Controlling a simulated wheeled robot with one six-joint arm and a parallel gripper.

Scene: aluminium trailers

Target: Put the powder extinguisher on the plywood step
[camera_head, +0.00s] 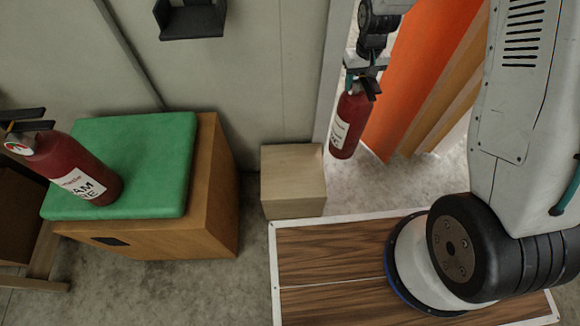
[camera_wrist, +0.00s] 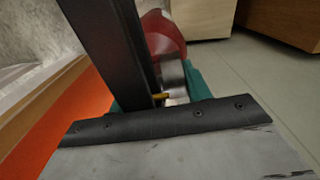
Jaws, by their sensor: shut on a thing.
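My gripper (camera_head: 362,88) is shut on a red extinguisher (camera_head: 350,122) by its top. The extinguisher hangs nearly upright, slightly tilted, with a white label too small to read. It shows in the wrist view (camera_wrist: 163,35), partly hidden behind a dark finger. The plywood step (camera_head: 293,182) is a pale wooden block against the wall. In the head view the held extinguisher is to the right of the step and looks higher, apart from it.
The green cushion (camera_head: 135,150) lies on a wooden box (camera_head: 175,235) left of the step. A white-edged wood-grain panel (camera_head: 330,295) lies in front of the step. An orange panel (camera_head: 420,75) stands behind the held extinguisher. A black bracket (camera_head: 190,20) is on the wall.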

